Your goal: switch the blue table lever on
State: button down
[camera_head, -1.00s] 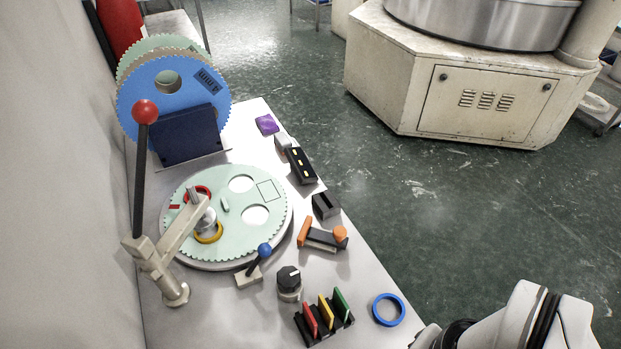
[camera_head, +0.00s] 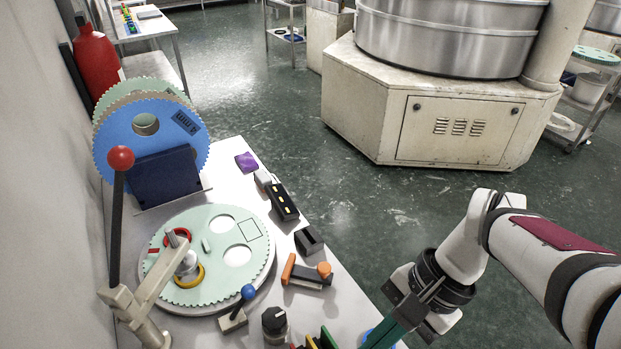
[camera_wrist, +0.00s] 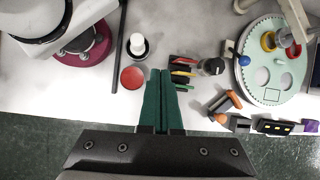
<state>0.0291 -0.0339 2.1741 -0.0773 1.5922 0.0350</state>
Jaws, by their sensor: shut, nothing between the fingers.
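The blue table lever is a short dark stick with a blue ball (camera_head: 248,292) on a small beige base (camera_head: 233,320), at the front edge of the round green plate in the head view. The stick leans up and to the right there. Its blue ball also shows in the wrist view (camera_wrist: 243,60), right of the middle. My gripper (camera_head: 376,343) is at the lower right of the head view, right of the lever and apart from it. In the wrist view its green fingers (camera_wrist: 160,75) are together and empty, pointing at the table. The fingertips are cut off in the head view.
A black knob (camera_head: 275,322) stands close right of the lever. Colored cards in a black rack (camera_wrist: 182,75) lie between my fingers and the knob. A tall red-ball lever (camera_head: 120,158) rises at left, by the toothed plate (camera_head: 190,225). An orange-ended handle (camera_head: 306,275) lies right of the plate.

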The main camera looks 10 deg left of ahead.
jog(key=w+a+f+m+g+y, duration=0.2)
jog(key=w+f, duration=0.1)
jog(key=w, duration=0.3)
jog(key=w+a+f+m+g+y, duration=0.1)
jog(key=w+a+f+y, duration=0.15)
jog(key=w, duration=0.25)
jog(key=w+a+f+m+y, duration=0.1)
jog(key=w+f, duration=0.1)
jog(key=f, duration=0.2)
jog(key=w+a+f+m+y, duration=0.1)
jog(key=w+f+m+y, duration=0.1)
jog(key=f, duration=0.2)
jog(key=w+a+f+m+y, duration=0.1)
jog(key=w+f+m+y, duration=0.1)
jog(key=f, duration=0.3)
jog(key=shift+w+a+f+g+y, duration=0.1)
jog(key=shift+w+a+g+y, duration=0.2)
jog(key=shift+w, duration=0.3)
jog(key=shift+s+a, duration=0.1)
send_near(241, 304)
notch_tip(241, 304, down, 2)
jog(key=shift+f, duration=0.2)
jog(key=shift+s+a+r, duration=0.2)
jog(key=shift+a+r, duration=0.35)
jog(key=shift+a, duration=0.25)
jog(key=shift+s+a+r, duration=0.2)
jog(key=shift+a+r, duration=0.35)
jog(key=shift+a, duration=0.3)
jog(key=shift+r, duration=0.1)
